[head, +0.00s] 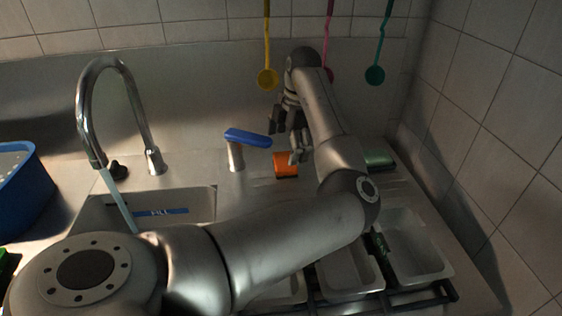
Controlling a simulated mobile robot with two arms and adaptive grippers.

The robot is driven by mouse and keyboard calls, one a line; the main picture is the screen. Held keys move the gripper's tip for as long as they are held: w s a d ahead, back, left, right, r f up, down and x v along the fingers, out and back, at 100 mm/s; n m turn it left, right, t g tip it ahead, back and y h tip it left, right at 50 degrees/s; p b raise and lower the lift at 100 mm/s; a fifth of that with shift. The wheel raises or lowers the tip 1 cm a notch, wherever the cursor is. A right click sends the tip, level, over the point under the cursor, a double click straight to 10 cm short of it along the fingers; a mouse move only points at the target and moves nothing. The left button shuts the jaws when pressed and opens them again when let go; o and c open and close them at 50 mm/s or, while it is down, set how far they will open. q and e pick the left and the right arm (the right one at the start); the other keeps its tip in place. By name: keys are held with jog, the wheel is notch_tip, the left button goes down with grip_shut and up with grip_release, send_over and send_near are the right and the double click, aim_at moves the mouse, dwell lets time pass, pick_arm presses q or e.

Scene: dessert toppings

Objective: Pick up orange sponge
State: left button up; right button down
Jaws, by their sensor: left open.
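The orange sponge (286,165) lies on the metal counter behind the sink, near the middle of the head view, with a dark strip along its lower edge. My left arm reaches in from the lower left and bends back over the counter. My left gripper (287,142) is open and empty, its fingers pointing down just above and behind the sponge. I cannot tell whether a fingertip touches the sponge. My right gripper is not in view.
A metal post with a blue top (247,138) stands left of the sponge. A green sponge (379,158) lies to the right, partly behind my arm. The faucet (84,118) runs into the sink (205,200). Metal trays (415,245) sit front right; coloured ladles (375,75) hang behind.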

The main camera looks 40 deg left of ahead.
aim_at(286, 160)
pick_arm(q)
jog(key=shift+d+f, duration=0.1)
jog(key=shift+f, duration=0.4)
jog(key=f, duration=0.4)
jog(key=shift+w+a+f+p, duration=0.15)
jog(key=shift+a+p, duration=0.15)
jog(key=shift+a, duration=0.1)
jog(key=shift+f, duration=0.2)
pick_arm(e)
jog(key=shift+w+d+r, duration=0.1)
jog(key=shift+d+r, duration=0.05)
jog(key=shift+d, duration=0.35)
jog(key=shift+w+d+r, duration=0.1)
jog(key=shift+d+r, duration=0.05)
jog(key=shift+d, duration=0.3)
pick_arm(q)
jog(key=c, duration=0.4)
jog(key=shift+c, duration=0.5)
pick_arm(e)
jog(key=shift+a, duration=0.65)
